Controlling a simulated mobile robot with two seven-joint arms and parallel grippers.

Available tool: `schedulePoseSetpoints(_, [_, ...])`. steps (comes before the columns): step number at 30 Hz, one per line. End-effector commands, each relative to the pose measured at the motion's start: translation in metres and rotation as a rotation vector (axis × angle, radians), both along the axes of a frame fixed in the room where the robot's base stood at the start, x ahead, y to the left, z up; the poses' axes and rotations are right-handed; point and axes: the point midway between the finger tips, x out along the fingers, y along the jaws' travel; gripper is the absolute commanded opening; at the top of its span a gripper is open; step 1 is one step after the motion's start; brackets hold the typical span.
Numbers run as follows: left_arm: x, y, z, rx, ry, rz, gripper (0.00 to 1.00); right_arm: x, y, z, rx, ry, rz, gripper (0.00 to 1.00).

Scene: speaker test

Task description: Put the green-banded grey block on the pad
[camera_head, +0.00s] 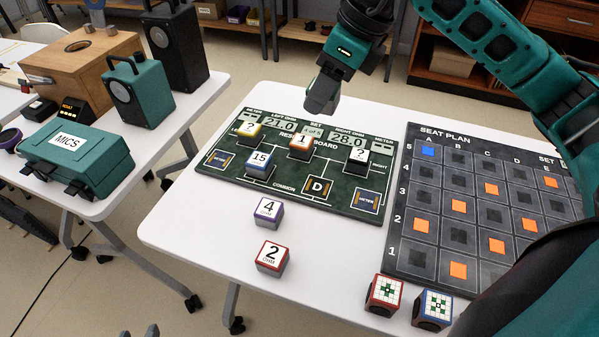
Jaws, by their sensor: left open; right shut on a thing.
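My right gripper (322,94) is above the back of the dark green resistor board (290,188), its jaws shut and pointing down. What it grips is mostly hidden and I cannot make out a green band. On the board stand white-topped blocks: a yellow-banded "?" block (249,131), a red-banded "1" block (301,145), a blue-banded "15" block (260,164) and another "?" block (358,156), band colour unclear. Meter pads (367,199) are printed on it.
A purple-banded "4" block (268,211) and a red-banded "2" block (272,257) stand in front of the board. Two patterned blocks (384,295) (433,309) stand by the seat plan (415,263). The white table (190,232) is clear at left. A side table holds speakers (139,92) and a MICS case (78,158).

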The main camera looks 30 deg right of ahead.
Motion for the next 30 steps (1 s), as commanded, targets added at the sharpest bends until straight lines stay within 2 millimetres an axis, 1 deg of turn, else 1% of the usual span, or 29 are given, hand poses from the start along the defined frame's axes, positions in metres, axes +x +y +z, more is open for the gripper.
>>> schedulePoseSetpoints(2, [0.0,0.001,0.0,0.001,0.001,0.001,0.43,-0.001,-0.003,-0.005,-0.003,0.001,-0.005,0.19])
schedulePoseSetpoints(5, [0.0,0.001,-0.005,0.001,0.003,0.001,0.43,-0.002,-0.004,-0.024,-0.005,0.004,-0.007,0.19])
schedulePoseSetpoints(9, [-0.001,0.0,-0.012,0.0,0.009,-0.002,0.43,-0.002,-0.004,-0.062,-0.004,0.006,-0.007,0.19])
schedulePoseSetpoints(11, [0.0,-0.002,-0.013,-0.002,0.009,-0.006,0.43,-0.002,-0.003,-0.078,-0.004,0.006,-0.006,0.19])
schedulePoseSetpoints(15, [0.003,-0.005,-0.012,-0.004,0.002,-0.017,0.43,-0.002,-0.003,-0.115,-0.003,0.006,-0.007,0.19])
schedulePoseSetpoints(18, [0.007,-0.006,-0.008,-0.005,-0.014,-0.02,0.43,-0.001,-0.003,-0.136,-0.003,0.003,-0.007,0.19])
schedulePoseSetpoints(21, [0.009,-0.006,-0.009,-0.004,-0.018,-0.02,0.43,-0.001,-0.003,-0.15,-0.003,0.001,-0.006,0.19])
schedulePoseSetpoints(26, [0.008,-0.005,-0.011,-0.004,-0.016,-0.02,0.43,-0.001,-0.003,-0.16,-0.003,-0.001,-0.007,0.19])
schedulePoseSetpoints(30, [0.007,-0.005,-0.015,-0.004,-0.014,-0.021,0.43,-0.001,-0.003,-0.176,-0.003,0.001,-0.006,0.19])
